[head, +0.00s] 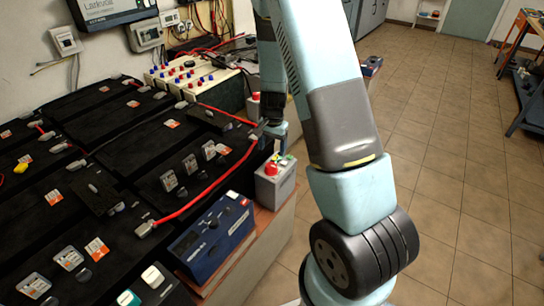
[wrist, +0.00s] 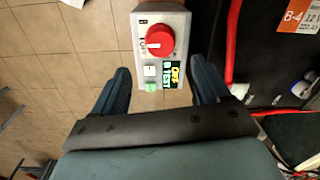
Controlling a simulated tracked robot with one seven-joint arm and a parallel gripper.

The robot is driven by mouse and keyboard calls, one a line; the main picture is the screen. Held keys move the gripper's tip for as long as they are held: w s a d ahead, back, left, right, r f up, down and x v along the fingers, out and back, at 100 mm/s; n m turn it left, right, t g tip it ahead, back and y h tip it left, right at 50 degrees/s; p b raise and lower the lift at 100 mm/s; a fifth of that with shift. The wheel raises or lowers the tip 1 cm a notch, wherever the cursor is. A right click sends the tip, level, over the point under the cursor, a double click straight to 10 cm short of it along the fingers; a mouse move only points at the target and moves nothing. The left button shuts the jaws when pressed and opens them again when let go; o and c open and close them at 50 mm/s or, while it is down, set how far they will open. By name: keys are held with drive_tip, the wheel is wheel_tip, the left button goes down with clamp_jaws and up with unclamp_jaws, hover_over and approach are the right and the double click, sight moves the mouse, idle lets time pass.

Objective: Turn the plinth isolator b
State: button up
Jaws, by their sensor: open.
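A grey isolator box (head: 275,183) with a red rotary knob (head: 272,168) stands at the plinth's right edge, just below my gripper (head: 275,130) in the head view. In the wrist view the same box (wrist: 142,22) shows its red knob (wrist: 160,40), a small white square, a green button (wrist: 151,87) and a dark label that appears to read "OFF" and "B TEST". My gripper (wrist: 160,68) is open and empty, its two fingers spread on either side of the box's lower end, apart from the knob. A second similar box with a red knob (head: 254,96) stands farther back, partly hidden by my arm.
Black batteries (head: 120,120) with red cables (head: 215,185) fill the left. A blue meter (head: 213,235) sits in front of the near isolator box. A red cable (wrist: 232,40) runs close to the right finger in the wrist view. Tiled floor (head: 450,180) on the right is open.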

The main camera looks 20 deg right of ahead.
drive_tip(key=shift+r, duration=1.9)
drive_tip(key=s+a+r+n+t, duration=0.1)
drive_tip(key=s+r, duration=0.2)
drive_tip(key=r, duration=0.4)
drive_tip(key=s+a+r+n+t+y, duration=0.1)
drive_tip(key=s+r+n, duration=0.15)
drive_tip(key=r, duration=0.55)
drive_tip(key=s+a+r+n, duration=0.1)
drive_tip(key=s+r, duration=0.3)
drive_tip(key=r, duration=0.3)
drive_tip(key=s+r+n+t, duration=0.1)
drive_tip(key=s+r+n, duration=0.1)
drive_tip(key=s+r, duration=0.3)
drive_tip(key=s+r+n+t+h, duration=0.1)
drive_tip(key=s+r, duration=0.5)
drive_tip(key=s, duration=0.7)
drive_tip(key=shift+s+d+r+n+t, duration=0.2)
drive_tip(key=shift+d+n+t, duration=0.15)
drive_tip(key=shift+n+t, duration=0.35)
